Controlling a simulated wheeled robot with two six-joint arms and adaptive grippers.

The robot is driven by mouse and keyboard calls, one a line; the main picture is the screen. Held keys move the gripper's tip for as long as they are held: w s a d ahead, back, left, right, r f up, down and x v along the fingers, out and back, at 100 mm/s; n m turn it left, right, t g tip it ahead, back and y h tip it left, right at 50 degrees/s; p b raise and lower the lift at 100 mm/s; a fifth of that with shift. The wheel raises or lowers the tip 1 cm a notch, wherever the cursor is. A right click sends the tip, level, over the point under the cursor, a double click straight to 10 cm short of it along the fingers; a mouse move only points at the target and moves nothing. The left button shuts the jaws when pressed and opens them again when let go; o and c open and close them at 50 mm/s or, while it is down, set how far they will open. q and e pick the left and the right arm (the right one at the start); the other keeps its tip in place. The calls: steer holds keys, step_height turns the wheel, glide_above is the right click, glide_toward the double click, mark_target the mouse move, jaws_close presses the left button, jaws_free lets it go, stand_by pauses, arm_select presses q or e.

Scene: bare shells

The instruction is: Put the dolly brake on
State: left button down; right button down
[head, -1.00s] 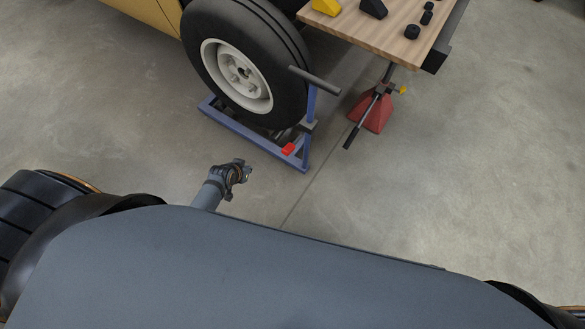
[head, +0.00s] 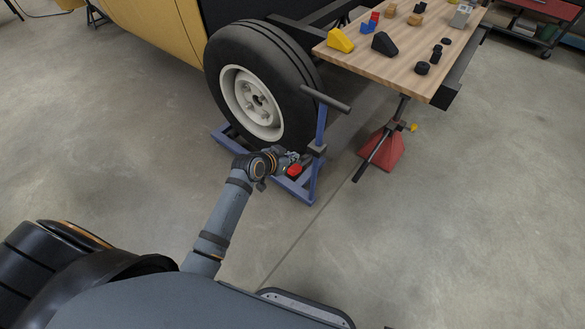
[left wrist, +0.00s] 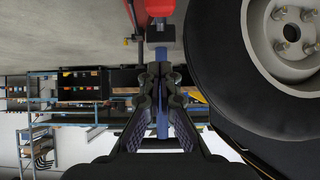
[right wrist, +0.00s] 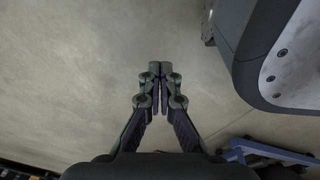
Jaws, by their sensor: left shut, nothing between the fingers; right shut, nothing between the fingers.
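The blue wheel dolly (head: 298,187) stands on the floor around the foot of a large black tyre, with an upright post and a dark handle bar (head: 325,99). A small red brake pedal (head: 293,170) sits low at its near corner. My left gripper (head: 290,160) is shut and empty, right beside the red pedal in the head view; I cannot tell whether it touches it. In the left wrist view the closed fingers (left wrist: 160,72) point toward the blue dolly and red parts. My right gripper (right wrist: 160,72) is shut and empty over bare floor; the head view does not show it.
The tyre with its white rim (head: 252,103) is on a yellow vehicle (head: 150,35). A wooden bench top (head: 390,65) with wedges and small parts stands at the right. A red jack stand (head: 384,148) is below it. The floor at the right is clear.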

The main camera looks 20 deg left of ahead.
mark_target(290, 174)
arm_select(q)
steer(key=shift+x, duration=1.15)
steer(key=f, duration=0.1)
steer(key=s+f+b, duration=0.1)
steer(key=shift+a+f, duration=0.15)
steer(key=shift+f, duration=0.15)
steer(key=shift+s+a+f, duration=0.1)
steer(key=shift+s+f, duration=0.15)
steer(key=shift+f, duration=0.3)
arm_select(e)
steer(key=shift+w+a+r, duration=0.1)
steer(key=shift+w+r, duration=0.05)
steer(key=shift+w, duration=0.5)
steer(key=shift+w+r, duration=0.1)
steer(key=shift+w, duration=0.5)
steer(key=shift+f, duration=0.1)
